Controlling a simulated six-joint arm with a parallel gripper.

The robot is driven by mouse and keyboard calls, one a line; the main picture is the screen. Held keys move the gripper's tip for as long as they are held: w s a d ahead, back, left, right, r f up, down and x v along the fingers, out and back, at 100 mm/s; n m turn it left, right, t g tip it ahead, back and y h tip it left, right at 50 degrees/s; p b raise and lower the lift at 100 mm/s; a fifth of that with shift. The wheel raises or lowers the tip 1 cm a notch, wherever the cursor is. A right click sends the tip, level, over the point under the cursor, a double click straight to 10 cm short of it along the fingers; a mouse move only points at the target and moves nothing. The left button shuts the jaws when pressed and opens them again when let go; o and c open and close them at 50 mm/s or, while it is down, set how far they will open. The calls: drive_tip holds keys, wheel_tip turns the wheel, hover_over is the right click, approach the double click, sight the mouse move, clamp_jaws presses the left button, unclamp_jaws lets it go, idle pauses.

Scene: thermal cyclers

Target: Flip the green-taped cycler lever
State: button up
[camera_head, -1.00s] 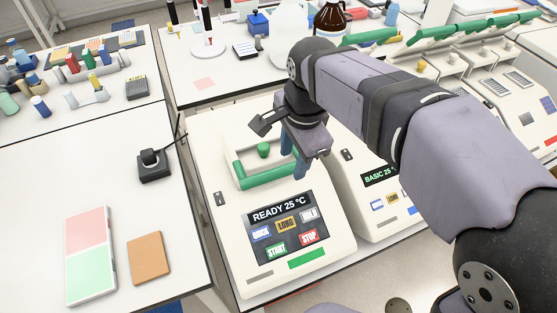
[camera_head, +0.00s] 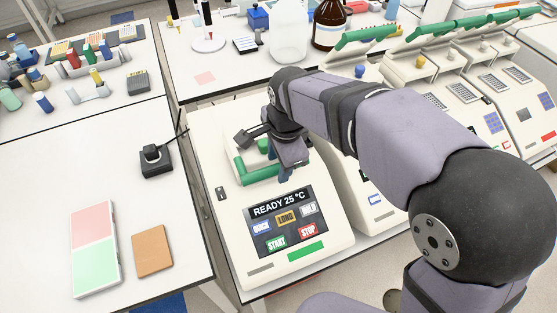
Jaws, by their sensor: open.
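The green-taped cycler (camera_head: 234,231) stands on the middle bench, with a "READY 25 °C" screen. Its green lever (camera_head: 243,173) shows at the lid's front left; the right part is hidden behind my gripper. A piece of green tape (camera_head: 306,251) is on its front face, below the STOP button. My gripper (camera_head: 270,157) is open, its fingers pointing down over the lid beside the lever bar. I cannot tell whether the fingers touch the lever.
A second cycler (camera_head: 352,185) stands close on the right, partly behind my arm. More cyclers (camera_head: 490,85) with raised green-edged lids stand at the far right. A black device (camera_head: 156,160) and an orange notebook (camera_head: 152,250) lie on the left bench.

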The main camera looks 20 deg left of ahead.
drive_tip(key=shift+f, duration=0.35)
drive_tip(key=shift+c, duration=0.6)
clamp_jaws()
drive_tip(key=shift+w+r, duration=0.1)
